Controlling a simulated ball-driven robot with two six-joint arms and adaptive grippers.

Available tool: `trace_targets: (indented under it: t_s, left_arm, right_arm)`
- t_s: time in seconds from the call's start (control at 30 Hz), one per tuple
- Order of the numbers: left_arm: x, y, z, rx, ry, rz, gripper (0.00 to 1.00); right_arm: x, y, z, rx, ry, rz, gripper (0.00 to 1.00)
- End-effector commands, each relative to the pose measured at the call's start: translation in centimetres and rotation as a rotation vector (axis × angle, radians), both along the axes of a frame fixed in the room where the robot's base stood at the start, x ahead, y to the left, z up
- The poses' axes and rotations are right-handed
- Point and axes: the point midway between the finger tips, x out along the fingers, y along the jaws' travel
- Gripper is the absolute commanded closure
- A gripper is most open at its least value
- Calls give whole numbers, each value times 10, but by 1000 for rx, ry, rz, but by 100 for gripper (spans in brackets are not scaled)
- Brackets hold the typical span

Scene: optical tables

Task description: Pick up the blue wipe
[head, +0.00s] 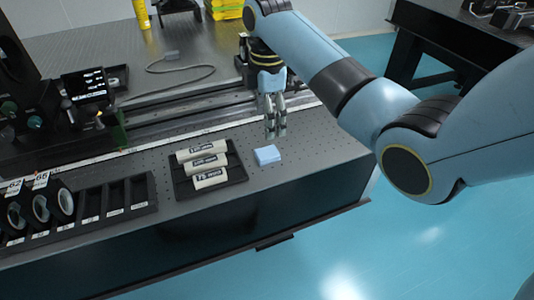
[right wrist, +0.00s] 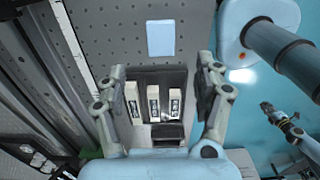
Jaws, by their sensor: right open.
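The blue wipe (head: 267,155) is a small light-blue folded square lying flat on the dark perforated table, near its front edge. It also shows at the top of the right wrist view (right wrist: 161,38). My right gripper (head: 274,130) points down just above and behind the wipe in the head view, apart from it. In the right wrist view its two fingers (right wrist: 162,78) are spread wide with nothing held between them; the wipe lies beyond the fingertips. My left gripper (right wrist: 272,110) is outside the head view and shows small at the right of the wrist view, over the floor; its jaw state is unclear.
A black tray (head: 238,172) with three white labelled tubes lies just left of the wipe. A black rack (head: 142,212) with rolls stands further left. A metal rail (head: 175,115) runs behind. Bare table lies right of the wipe, up to the edge.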

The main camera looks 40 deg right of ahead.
Motion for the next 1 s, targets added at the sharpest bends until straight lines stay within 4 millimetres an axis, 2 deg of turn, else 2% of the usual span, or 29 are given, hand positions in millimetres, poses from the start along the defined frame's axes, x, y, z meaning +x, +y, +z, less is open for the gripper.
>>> trace_targets:
  t_s: [0.1, 0.2, 0.43, 0.67, 0.97, 1.0]
  left_arm:
    - [-1, 0, -3, 0, 2, 0, 100]
    - [-4, 0, -4, 0, 6, 0, 100]
    - [-6, 0, -5, 0, 9, 1, 100]
    - [-6, 0, -8, -1, 10, 1, 100]
    - [-6, -1, -8, -2, 9, 0, 100]
    - [-6, -1, -8, -2, 9, 0, 100]
  right_arm:
    - [-2, 1, -24, 1, 6, 1, 31]
    - [-1, 1, -39, 1, 4, -1, 31]
    - [-1, 1, -59, 0, 3, -2, 31]
    - [-1, 2, -94, 0, 2, -2, 31]
    - [-1, 2, -101, 0, 0, -2, 31]
    - [-1, 2, -101, 0, 0, -2, 35]
